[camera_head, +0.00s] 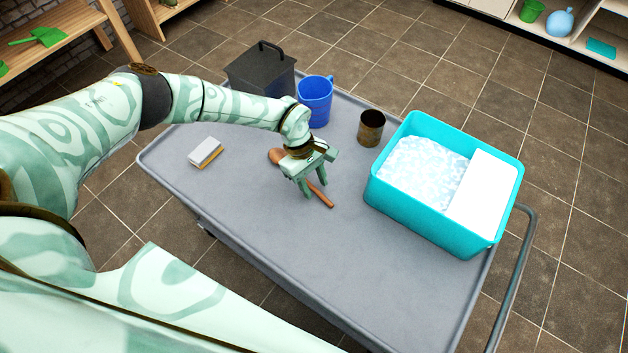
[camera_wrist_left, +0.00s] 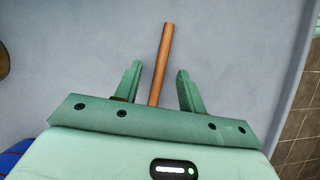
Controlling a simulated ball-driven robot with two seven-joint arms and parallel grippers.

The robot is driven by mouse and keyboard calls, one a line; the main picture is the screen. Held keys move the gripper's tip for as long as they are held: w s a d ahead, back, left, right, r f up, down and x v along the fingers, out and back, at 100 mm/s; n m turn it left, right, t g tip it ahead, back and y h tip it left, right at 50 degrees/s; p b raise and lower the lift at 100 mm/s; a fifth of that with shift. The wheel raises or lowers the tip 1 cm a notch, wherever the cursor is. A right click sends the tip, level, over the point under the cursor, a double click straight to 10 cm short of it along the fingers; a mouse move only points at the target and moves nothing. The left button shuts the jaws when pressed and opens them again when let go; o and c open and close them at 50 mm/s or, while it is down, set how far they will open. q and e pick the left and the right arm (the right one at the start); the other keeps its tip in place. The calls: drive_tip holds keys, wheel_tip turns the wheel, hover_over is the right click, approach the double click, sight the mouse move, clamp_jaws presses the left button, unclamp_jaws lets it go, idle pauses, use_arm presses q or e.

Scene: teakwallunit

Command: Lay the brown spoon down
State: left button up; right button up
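The brown spoon (camera_head: 320,194) lies on the grey cart top (camera_head: 250,215), its bowl (camera_head: 275,156) toward the back left and its handle toward the front right. My left gripper (camera_head: 315,193) is over the spoon's middle, pointing down. In the left wrist view the spoon's handle (camera_wrist_left: 164,55) runs between the two fingers (camera_wrist_left: 156,82), with a gap on both sides. The fingers are apart and do not grip it. Part of the spoon is hidden behind the gripper. My right gripper is not in view.
A teal tub (camera_head: 410,222) with suds and a white board (camera_head: 484,192) stands at the right. A brown cup (camera_head: 371,129), a blue mug (camera_head: 315,103) and a dark lidded bin (camera_head: 258,75) stand along the back. A sponge (camera_head: 205,152) lies at the left. The front of the cart is clear.

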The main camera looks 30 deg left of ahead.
use_arm(q)
drive_tip(key=shift+r, duration=0.1)
drive_tip(key=p+v, duration=0.4)
drive_tip(key=v, duration=1.2)
drive_tip(key=shift+p, duration=0.3)
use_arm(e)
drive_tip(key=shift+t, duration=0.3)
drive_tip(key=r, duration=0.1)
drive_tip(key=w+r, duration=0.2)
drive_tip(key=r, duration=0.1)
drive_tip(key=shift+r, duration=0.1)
use_arm(q)
drive_tip(key=shift+s, duration=0.1)
